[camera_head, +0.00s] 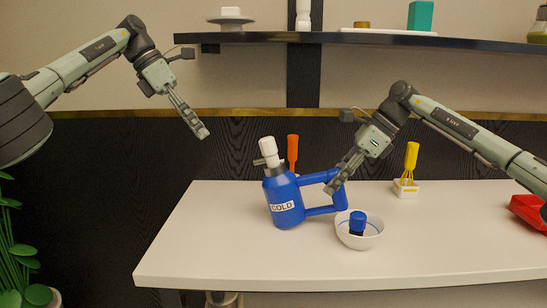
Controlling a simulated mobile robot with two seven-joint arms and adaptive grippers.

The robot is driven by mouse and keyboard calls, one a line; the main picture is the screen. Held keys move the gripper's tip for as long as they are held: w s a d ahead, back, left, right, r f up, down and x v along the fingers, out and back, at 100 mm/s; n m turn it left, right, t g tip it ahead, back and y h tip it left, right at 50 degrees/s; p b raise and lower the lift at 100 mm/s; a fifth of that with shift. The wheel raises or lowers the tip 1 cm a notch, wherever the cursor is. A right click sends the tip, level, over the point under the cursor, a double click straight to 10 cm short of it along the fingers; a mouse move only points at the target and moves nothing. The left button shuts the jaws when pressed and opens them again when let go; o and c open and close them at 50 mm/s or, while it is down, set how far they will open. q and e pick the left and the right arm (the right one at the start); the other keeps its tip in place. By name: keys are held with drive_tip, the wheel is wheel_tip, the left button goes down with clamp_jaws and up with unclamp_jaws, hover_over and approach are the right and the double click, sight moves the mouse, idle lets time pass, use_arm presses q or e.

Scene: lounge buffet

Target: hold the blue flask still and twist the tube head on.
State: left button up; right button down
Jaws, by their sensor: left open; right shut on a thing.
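The blue flask (282,203), labelled COLD, stands on the white table, leaning slightly to the left, with its blue loop handle (342,200) to the right. A white tube head (267,149) sits on top, above a grey collar; I cannot tell how tightly it is seated. My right gripper (332,187) is shut on the flask's handle at its upper part; the fingers hide some of it. My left gripper (203,133) is open and empty, up and to the left of the tube head, clear of the flask.
A white bowl (366,241) holding a dark blue capped item (357,222) stands right of the flask. An orange-handled tool (292,150) is behind it. A shelf (400,39) runs above. The table's left is clear.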

drive_tip(key=shift+d+f, duration=0.1)
drive_tip(key=shift+f, duration=0.2)
drive_tip(key=c, duration=1.3)
unclamp_jaws()
drive_tip(key=shift+c, duration=0.2)
drive_tip(key=shift+o, duration=1.2)
drive_tip(key=shift+r, duration=0.1)
drive_tip(key=shift+r, duration=0.2)
drive_tip(key=shift+v, duration=3.7)
drive_tip(key=v, duration=1.2)
